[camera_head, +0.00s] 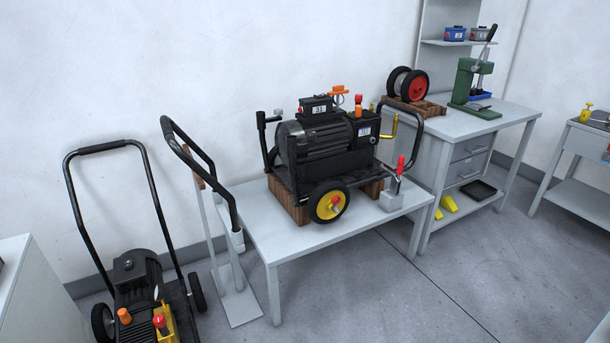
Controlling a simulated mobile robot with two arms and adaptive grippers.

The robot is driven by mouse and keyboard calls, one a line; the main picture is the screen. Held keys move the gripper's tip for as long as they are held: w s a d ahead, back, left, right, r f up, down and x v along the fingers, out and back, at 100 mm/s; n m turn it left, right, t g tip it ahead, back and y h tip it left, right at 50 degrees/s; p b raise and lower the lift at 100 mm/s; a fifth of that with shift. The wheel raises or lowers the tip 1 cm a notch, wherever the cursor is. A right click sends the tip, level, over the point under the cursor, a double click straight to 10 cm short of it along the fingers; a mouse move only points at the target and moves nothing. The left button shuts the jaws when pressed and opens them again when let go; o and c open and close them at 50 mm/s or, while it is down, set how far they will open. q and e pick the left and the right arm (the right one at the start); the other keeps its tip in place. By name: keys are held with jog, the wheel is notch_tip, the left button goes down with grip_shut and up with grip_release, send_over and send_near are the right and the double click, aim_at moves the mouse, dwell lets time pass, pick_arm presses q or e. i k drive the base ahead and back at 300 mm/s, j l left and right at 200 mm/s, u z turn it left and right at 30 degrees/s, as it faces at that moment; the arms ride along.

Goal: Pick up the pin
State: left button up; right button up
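I cannot tell for sure which thing is the pin. A small red-handled part (400,165) stands upright in a grey block (390,203) at the right front of the grey table (290,247). Another small red part (335,200) sits at the hub of the yellow wheel (321,208). The wheel is on a black pressure washer (315,142) resting on wooden blocks on that table. Neither of my grippers is in view.
A second washer (135,275) on a wheeled frame stands on the floor at left. The floor (400,300) in front of the table is clear.

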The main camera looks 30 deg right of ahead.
aim_at(336, 203)
jog(key=i+l+u, duration=0.1)
jog(key=l, duration=0.3)
jog(key=i+l+u, duration=0.1)
jog(key=i+l, duration=0.15)
jog(key=l, duration=0.15)
jog(key=i+l+u, duration=0.1)
jog(key=l, duration=0.3)
jog(key=i+l+u, duration=0.15)
jog(key=l, duration=0.3)
jog(key=i+l+u, duration=0.1)
jog(key=l, duration=0.35)
jog(key=i+l+u, duration=0.1)
jog(key=l, duration=0.35)
jog(key=i+l+u, duration=0.1)
jog(key=l, duration=0.35)
